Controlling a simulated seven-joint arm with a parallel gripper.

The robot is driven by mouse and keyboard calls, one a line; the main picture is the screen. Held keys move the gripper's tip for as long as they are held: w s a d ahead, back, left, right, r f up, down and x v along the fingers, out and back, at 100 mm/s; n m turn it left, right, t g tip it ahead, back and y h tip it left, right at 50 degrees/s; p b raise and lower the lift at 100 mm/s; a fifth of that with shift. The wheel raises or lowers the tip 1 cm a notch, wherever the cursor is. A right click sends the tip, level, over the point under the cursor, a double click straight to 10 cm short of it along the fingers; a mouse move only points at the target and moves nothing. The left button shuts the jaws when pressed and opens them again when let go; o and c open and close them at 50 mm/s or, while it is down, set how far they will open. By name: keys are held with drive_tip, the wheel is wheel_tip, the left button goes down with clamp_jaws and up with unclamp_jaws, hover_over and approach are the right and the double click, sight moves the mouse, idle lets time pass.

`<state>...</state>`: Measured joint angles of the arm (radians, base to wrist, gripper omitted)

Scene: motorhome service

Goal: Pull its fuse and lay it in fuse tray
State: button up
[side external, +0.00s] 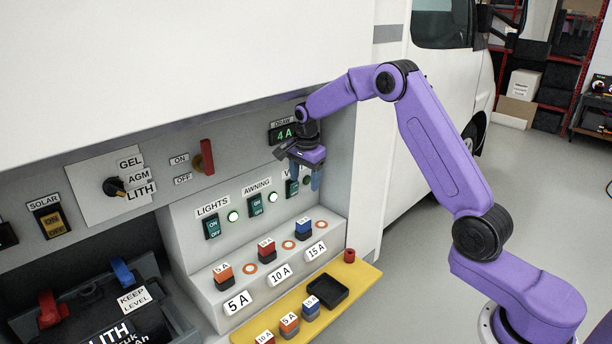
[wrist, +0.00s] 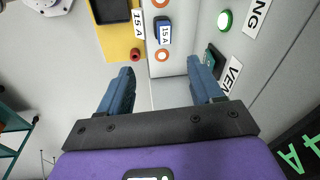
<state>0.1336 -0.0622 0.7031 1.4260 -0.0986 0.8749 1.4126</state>
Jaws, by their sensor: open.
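My gripper (side external: 304,176) is open and empty in front of the upper panel, below the green DRAW display (side external: 283,133) reading 4 A. Three fuses stand in the grey step: orange 5 A (side external: 223,273), red 10 A (side external: 266,250) and blue 15 A (side external: 303,229). In the wrist view the blue fuse (wrist: 163,32) lies beyond my open fingertips (wrist: 162,78), apart from them. The black tray (side external: 339,290) on the yellow shelf looks empty; part of it also shows in the wrist view (wrist: 112,20).
Loose red (side external: 265,338), orange (side external: 289,325) and blue (side external: 311,309) fuses stand on the yellow shelf (side external: 362,272), with a red cylinder (side external: 349,255) at its far end. LIGHTS (side external: 212,227) and AWNING (side external: 255,205) switches have lit green lamps. My gripper partly hides the third switch's label.

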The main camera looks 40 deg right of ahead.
drive_tip(key=d, duration=0.1)
approach(302, 220)
drive_tip(key=shift+m, duration=0.4)
drive_tip(key=f, duration=0.8)
drive_tip(key=shift+w+d+f, duration=0.25)
drive_tip(key=shift+d+f, duration=0.05)
drive_tip(key=shift+d, duration=0.1)
clamp_jaws()
drive_tip(key=shift+w+r, duration=0.2)
drive_tip(key=shift+r, duration=0.55)
